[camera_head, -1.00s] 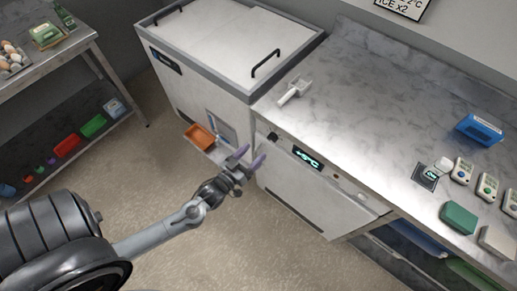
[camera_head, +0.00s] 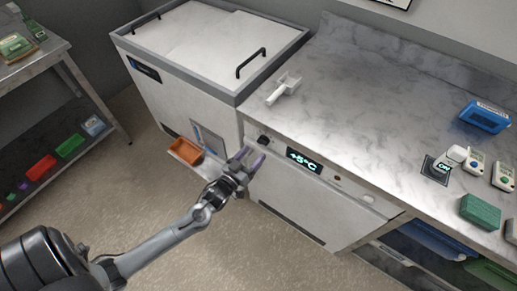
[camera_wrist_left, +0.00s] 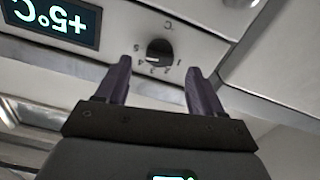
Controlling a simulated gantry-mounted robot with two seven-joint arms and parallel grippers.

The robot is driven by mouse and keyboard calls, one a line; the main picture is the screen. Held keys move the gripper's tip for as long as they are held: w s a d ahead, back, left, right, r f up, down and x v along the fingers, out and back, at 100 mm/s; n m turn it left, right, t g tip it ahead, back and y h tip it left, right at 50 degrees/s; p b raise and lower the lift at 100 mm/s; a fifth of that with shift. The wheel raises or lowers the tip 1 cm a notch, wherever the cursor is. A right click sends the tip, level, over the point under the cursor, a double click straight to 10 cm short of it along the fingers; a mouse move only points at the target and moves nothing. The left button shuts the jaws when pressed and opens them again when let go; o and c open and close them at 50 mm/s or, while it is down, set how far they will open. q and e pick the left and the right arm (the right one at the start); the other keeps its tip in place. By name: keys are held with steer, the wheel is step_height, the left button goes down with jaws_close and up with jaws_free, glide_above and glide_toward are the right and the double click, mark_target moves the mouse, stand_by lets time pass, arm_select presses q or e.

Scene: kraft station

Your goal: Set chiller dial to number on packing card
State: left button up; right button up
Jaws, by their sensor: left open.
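The chiller dial (camera_head: 263,140) is a small black knob on the chiller's front panel, left of the lit display. In the left wrist view the dial (camera_wrist_left: 159,52) has a pale pointer line and printed numbers around it. The display (camera_head: 304,160) reads +5°C; it shows upside down in the left wrist view (camera_wrist_left: 50,20). My left gripper (camera_head: 252,158) is open and empty, with purple fingertips just below the dial. In the wrist view the dial lies between and beyond the two fingertips, apart from them. The packing card's writing is out of view; only a sign's bottom edge (camera_head: 394,3) shows.
A blue box (camera_head: 485,116), a green box (camera_head: 480,211) and small devices sit at the counter's right.

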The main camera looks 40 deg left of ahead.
mark_target(263, 141)
arm_select(q)
steer(key=shift+w+a+b, duration=0.15)
steer(key=shift+w+b, duration=0.05)
steer(key=shift+w, duration=0.9)
steer(key=shift+w+a+b, duration=0.1)
steer(key=shift+w+b, duration=0.05)
steer(key=shift+w, duration=0.95)
steer(key=shift+c, duration=0.3)
steer(key=c, duration=1)
